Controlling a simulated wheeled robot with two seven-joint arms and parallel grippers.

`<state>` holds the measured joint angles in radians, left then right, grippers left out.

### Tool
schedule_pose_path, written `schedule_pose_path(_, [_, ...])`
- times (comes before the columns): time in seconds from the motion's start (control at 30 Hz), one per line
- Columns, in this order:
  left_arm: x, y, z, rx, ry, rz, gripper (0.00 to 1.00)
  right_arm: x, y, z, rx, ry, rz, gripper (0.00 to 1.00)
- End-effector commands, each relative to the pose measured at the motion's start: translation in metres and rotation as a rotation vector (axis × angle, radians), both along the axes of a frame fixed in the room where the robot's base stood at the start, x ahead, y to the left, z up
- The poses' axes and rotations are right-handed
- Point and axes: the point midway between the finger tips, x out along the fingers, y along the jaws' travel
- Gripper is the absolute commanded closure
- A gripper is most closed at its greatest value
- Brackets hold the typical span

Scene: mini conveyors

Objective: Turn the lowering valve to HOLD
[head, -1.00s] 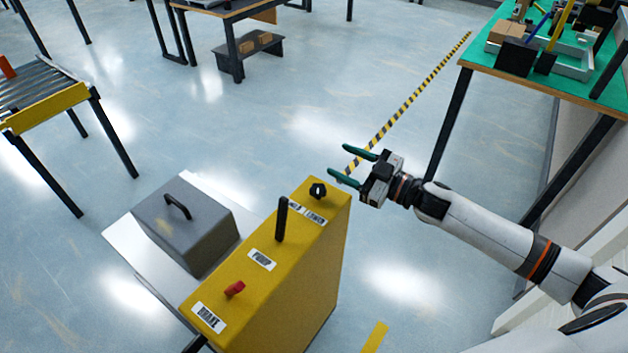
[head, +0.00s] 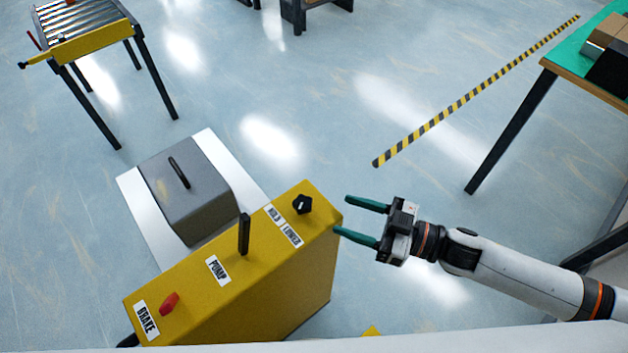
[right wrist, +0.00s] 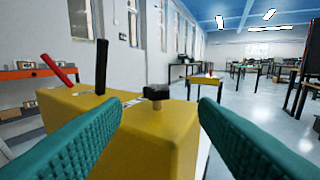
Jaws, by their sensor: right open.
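The lowering valve is a black knob (head: 302,204) on top of the yellow housing (head: 290,285), at its far right end. The white HOLD and LOWER labels (head: 284,226) lie beside it. In the right wrist view the knob (right wrist: 156,93) stands upright on a brass-coloured stem, ahead and between my fingers. My right gripper (head: 364,221) is open and empty, just right of the knob, with its green fingers pointing at the housing end. It also shows in the right wrist view (right wrist: 160,125). The knob's exact pointing direction is hard to tell. My left gripper is not in view.
The black pump lever (head: 244,234) and red brake knob (head: 169,304) stand on the same housing. A grey box with a handle (head: 185,195) sits on a pale platform behind it. A roller conveyor (head: 88,47) is at upper left, a green-topped table (head: 570,50) at upper right.

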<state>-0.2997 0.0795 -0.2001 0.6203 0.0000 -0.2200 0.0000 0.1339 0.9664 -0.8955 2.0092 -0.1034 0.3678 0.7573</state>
Motion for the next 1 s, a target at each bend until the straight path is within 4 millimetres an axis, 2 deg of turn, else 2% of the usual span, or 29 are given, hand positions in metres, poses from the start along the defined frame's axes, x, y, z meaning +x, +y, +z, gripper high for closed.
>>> schedule_pose_path(0.17, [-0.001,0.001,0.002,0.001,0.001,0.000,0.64,0.005,0.014,0.002,0.005,-0.001,0.003,0.46])
schedule_pose_path(0.63, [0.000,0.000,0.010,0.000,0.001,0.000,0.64,0.040,0.093,0.002,0.004,-0.001,0.002,0.46])
schedule_pose_path(0.8, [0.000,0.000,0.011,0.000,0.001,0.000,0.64,0.046,0.107,0.001,0.001,0.000,0.002,0.46])
schedule_pose_path(1.0, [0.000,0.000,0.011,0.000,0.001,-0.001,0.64,0.048,0.110,0.000,0.000,0.001,0.001,0.46])
